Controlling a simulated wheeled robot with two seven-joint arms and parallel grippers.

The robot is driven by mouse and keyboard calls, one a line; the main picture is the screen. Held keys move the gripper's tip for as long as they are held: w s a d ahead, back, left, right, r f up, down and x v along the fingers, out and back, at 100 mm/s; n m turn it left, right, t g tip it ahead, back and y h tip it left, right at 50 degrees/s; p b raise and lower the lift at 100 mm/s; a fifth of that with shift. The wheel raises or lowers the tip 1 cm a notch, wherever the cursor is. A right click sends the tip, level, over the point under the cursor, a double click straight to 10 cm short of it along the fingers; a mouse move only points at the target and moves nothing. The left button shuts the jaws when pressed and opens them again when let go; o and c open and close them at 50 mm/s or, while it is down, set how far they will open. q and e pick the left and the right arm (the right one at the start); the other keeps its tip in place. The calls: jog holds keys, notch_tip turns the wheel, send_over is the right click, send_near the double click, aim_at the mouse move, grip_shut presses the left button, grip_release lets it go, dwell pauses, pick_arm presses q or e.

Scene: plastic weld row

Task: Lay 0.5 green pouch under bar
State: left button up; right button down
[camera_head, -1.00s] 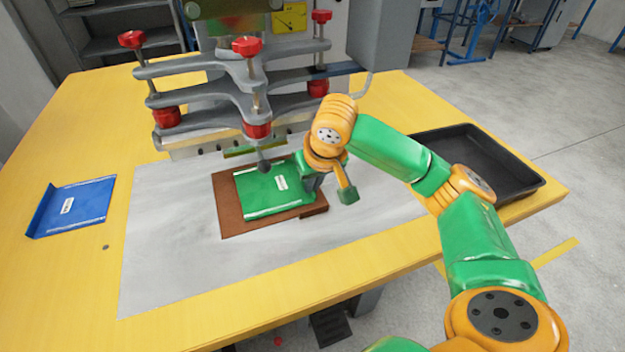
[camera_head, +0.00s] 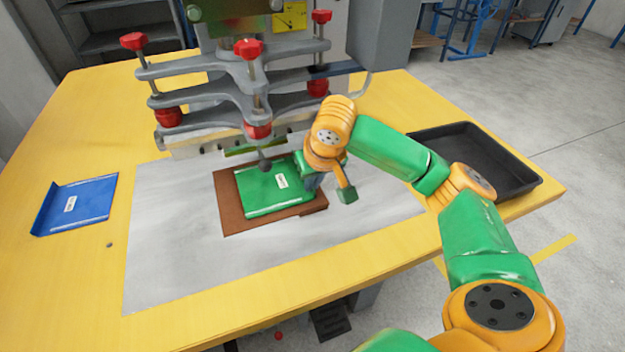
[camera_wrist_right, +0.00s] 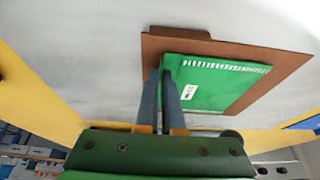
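The green pouch (camera_head: 268,195), with a white label and white edge strips, lies on a brown board (camera_head: 232,213) in front of the press. The press's long pale bar (camera_head: 190,151) is just behind the board, with the pouch on its near side. My right gripper (camera_head: 313,183) is low at the pouch's right edge. In the right wrist view, its two fingers (camera_wrist_right: 160,78) are close together around the edge of the pouch (camera_wrist_right: 205,88), with green between them. The fingertips are partly hidden in the head view. My left gripper is out of view.
Grey clamp arms with red knobs (camera_head: 249,49) overhang the board's far side. A blue pouch (camera_head: 77,205) lies on the yellow table at left. A black tray (camera_head: 470,150) is at right, beyond my right arm. The grey sheet (camera_head: 170,255) is clear around the board.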

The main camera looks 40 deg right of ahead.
jog(key=shift+p, duration=0.55)
jog(key=shift+f, duration=0.1)
jog(key=c, duration=1)
grip_release()
jog(key=shift+o, duration=0.2)
notch_tip(320, 180, up, 3)
jog(key=p, duration=0.5)
jog(key=shift+r, duration=0.2)
jog(key=s+p, duration=0.1)
jog(key=s, duration=0.1)
jog(key=s+a+p, duration=0.1)
jog(key=s, duration=0.1)
jog(key=s+r+p, duration=0.1)
jog(key=s, duration=0.1)
jog(key=shift+s+a+p, duration=0.25)
jog(key=shift+s+p, duration=0.1)
jog(key=shift+s, duration=0.05)
jog(key=shift+s+a, duration=0.15)
jog(key=shift+s, duration=0.4)
